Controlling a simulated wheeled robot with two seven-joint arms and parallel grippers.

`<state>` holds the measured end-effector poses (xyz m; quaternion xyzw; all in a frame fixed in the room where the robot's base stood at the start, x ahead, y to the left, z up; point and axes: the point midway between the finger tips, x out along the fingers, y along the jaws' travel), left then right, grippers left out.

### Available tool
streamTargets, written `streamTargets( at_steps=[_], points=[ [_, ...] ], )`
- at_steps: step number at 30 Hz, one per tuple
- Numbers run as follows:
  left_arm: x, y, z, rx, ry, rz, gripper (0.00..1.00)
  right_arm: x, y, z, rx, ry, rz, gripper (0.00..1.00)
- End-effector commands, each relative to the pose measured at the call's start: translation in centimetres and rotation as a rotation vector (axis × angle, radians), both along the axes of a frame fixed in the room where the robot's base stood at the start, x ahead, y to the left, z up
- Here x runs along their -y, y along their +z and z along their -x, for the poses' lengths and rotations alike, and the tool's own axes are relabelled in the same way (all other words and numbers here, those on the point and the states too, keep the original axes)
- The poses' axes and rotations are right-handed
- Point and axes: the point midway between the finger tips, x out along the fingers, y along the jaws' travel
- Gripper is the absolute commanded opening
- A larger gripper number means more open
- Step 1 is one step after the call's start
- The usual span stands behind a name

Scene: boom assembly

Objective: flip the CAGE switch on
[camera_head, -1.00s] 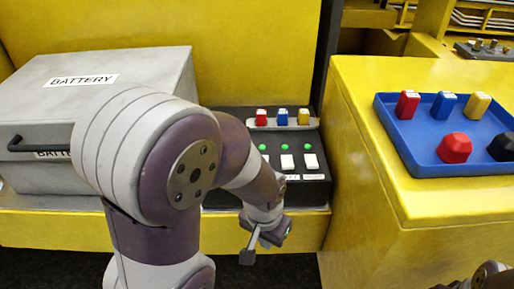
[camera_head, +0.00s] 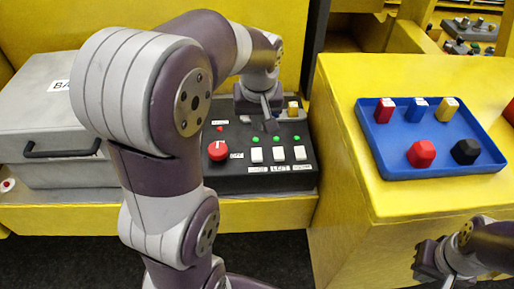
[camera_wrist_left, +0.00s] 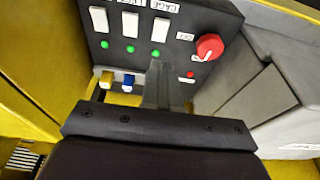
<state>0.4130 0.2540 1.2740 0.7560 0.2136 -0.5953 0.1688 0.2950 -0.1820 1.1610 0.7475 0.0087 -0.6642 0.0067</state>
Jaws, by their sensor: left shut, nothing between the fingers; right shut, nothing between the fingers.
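The black control panel (camera_head: 225,180) has a row of three white switches. The CAGE switch (camera_head: 257,155) is the leftmost one, beside the red knob. The left wrist view sees the panel from the other side, and there the CAGE switch (camera_wrist_left: 160,29) is nearest the red knob, under its label. I cannot tell how it is set. A green light (camera_head: 256,139) sits behind it. My left gripper (camera_head: 270,123) is shut and empty over the back of the panel, behind the switches; its fingers (camera_wrist_left: 163,72) point toward the CAGE light. My right gripper (camera_head: 428,264) is shut and empty at lower right.
The red knob (camera_head: 217,151) stands left of the switches. Yellow (camera_head: 293,108) and blue (camera_wrist_left: 128,81) blocks stand at the panel's back. A grey battery box (camera_head: 40,110) is on the left. A blue tray (camera_head: 390,160) with coloured pieces lies on the yellow bench at right.

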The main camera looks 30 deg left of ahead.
Motion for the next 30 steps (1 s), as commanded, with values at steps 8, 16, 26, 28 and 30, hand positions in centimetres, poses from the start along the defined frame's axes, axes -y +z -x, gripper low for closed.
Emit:
streamTargets(
  at_steps=[8,16,26,28,30],
  points=[
    [-0.7,-5.5,-1.0,-0.008,0.000,0.001,0.00,0.0,1.5,0.0,0.000,0.000,0.000,0.00],
    [-0.9,-10.5,-1.4,-0.005,-0.002,0.001,0.00,0.0,2.7,0.0,0.000,0.000,0.000,0.00],
    [-0.8,-12.5,-1.3,0.000,-0.002,0.000,0.00,0.0,2.7,0.0,0.000,0.000,0.000,0.00],
    [-0.8,-12.5,-1.3,0.000,-0.002,0.000,0.00,0.0,2.7,0.0,0.000,0.000,0.000,0.00],
    [-0.8,-12.5,-1.3,0.000,-0.002,0.000,0.00,0.0,2.7,0.0,0.000,0.000,0.000,0.00]
  ],
)
